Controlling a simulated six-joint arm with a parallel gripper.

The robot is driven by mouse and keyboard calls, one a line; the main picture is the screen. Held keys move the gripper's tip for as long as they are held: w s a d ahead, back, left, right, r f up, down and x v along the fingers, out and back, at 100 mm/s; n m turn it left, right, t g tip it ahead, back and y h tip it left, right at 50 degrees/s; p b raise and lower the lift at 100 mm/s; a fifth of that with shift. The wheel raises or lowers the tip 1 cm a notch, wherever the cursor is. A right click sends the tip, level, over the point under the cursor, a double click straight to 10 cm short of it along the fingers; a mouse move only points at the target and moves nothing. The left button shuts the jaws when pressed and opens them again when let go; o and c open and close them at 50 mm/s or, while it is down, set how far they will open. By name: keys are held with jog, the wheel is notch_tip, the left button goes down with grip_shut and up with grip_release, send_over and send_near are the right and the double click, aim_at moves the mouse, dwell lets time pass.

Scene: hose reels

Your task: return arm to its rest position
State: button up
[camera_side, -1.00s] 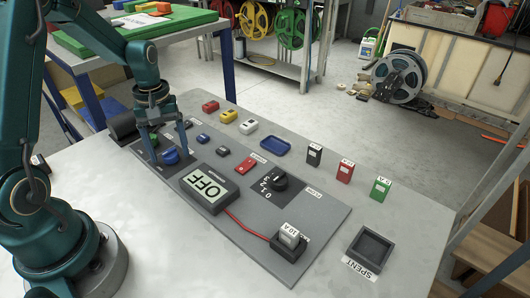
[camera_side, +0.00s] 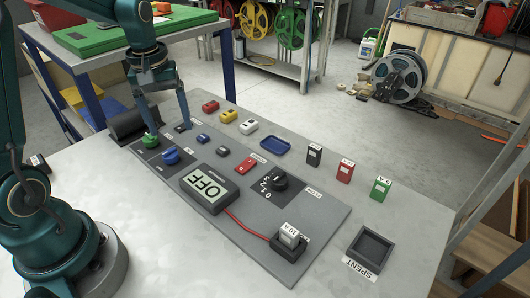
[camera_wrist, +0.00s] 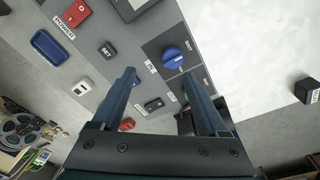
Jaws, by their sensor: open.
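My gripper (camera_side: 162,112) is raised above the back-left end of the grey control panel (camera_side: 240,225), its fingers spread and empty. In the wrist view my gripper (camera_wrist: 160,76) shows both fingers apart, with nothing between them but the panel below. The blue knob (camera_side: 171,156) and green knob (camera_side: 151,141) stand clear of the fingers in the side view. The wrist view shows the blue knob (camera_wrist: 173,59) ahead of the fingertips; the green knob is mostly hidden by the right finger. My gripper touches nothing that I can see.
The display (camera_side: 209,188) reads OFF. A black dial (camera_side: 279,180), red switch (camera_side: 246,166) and 10 A fuse (camera_side: 290,235) are on the panel. Black (camera_side: 315,154), red (camera_side: 345,171) and green (camera_side: 380,189) blocks stand behind, near the SPENT tray (camera_side: 371,247).

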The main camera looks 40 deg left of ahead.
jog(key=s+d+r+m+t, duration=0.2)
jog(key=s+d+r+m, duration=0.1)
jog(key=s+d+m, duration=0.2)
jog(key=s+d+r+m+t, duration=0.2)
jog(key=s+d+m, duration=0.3)
jog(key=d, duration=0.3)
jog(key=shift+s+d+r+m+t, duration=0.2)
jog(key=shift+s+r+m+t, duration=0.15)
jog(key=shift+s+r, duration=0.2)
